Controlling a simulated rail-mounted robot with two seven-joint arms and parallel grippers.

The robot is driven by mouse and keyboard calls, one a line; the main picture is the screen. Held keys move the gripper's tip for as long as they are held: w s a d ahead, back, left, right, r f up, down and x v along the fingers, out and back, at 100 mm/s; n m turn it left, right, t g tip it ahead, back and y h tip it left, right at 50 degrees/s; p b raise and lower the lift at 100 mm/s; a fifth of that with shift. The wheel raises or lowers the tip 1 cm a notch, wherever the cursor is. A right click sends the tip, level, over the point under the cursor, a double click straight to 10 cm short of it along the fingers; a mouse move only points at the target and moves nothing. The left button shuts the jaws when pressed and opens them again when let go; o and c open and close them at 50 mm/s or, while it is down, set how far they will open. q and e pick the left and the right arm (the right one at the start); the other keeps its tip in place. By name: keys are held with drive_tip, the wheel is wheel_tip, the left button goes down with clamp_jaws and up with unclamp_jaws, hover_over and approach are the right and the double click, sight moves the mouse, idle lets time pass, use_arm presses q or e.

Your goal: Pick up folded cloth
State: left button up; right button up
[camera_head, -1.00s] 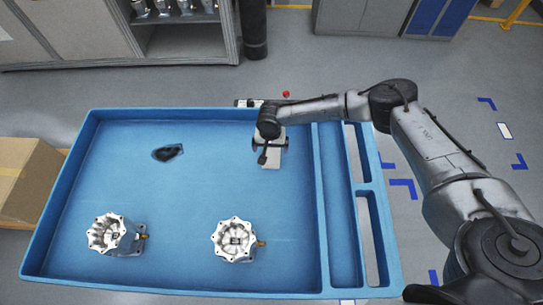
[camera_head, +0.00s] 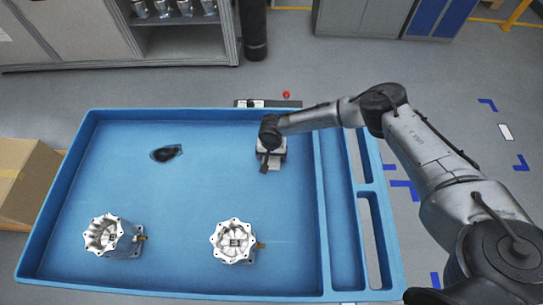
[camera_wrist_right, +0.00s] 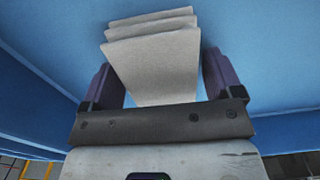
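The folded cloth (camera_wrist_right: 155,62) is pale grey with several stacked layers. In the right wrist view it lies between the two dark fingers of my right gripper (camera_wrist_right: 160,80), with narrow gaps showing at its sides. In the head view only a small part of the cloth (camera_head: 274,166) shows under my right gripper (camera_head: 266,162), near the back right of the blue tray's main compartment. The right gripper looks open around the cloth; I see no clear finger contact. My left gripper is not in view.
The blue tray (camera_head: 200,205) holds two metal housings (camera_head: 233,241) (camera_head: 106,235) at the front and a small dark object (camera_head: 166,153) at the back left. Narrow compartments run along its right side. A cardboard box (camera_head: 25,180) stands at the left. The tray's middle is clear.

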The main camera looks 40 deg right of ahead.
drive_tip(key=c, duration=0.7)
drive_tip(key=shift+r, duration=0.1)
drive_tip(key=shift+c, duration=0.2)
drive_tip(key=shift+r, duration=0.5)
drive_tip(key=r, duration=0.1)
drive_tip(key=r+p, duration=0.1)
drive_tip(key=s+r, duration=0.1)
drive_tip(key=r, duration=0.1)
drive_tip(key=shift+s+d+p, duration=0.1)
drive_tip(key=shift+d+p, duration=0.15)
drive_tip(key=shift+p, duration=0.15)
drive_tip(key=s+d+r+p, duration=0.1)
drive_tip(key=s+d+r, duration=0.1)
drive_tip(key=s, duration=0.3)
drive_tip(key=s+d+r+p, duration=0.1)
drive_tip(key=s+r, duration=0.2)
drive_tip(key=s, duration=0.1)
drive_tip(key=shift+s+d+r, duration=0.35)
drive_tip(key=shift+s+r, duration=0.05)
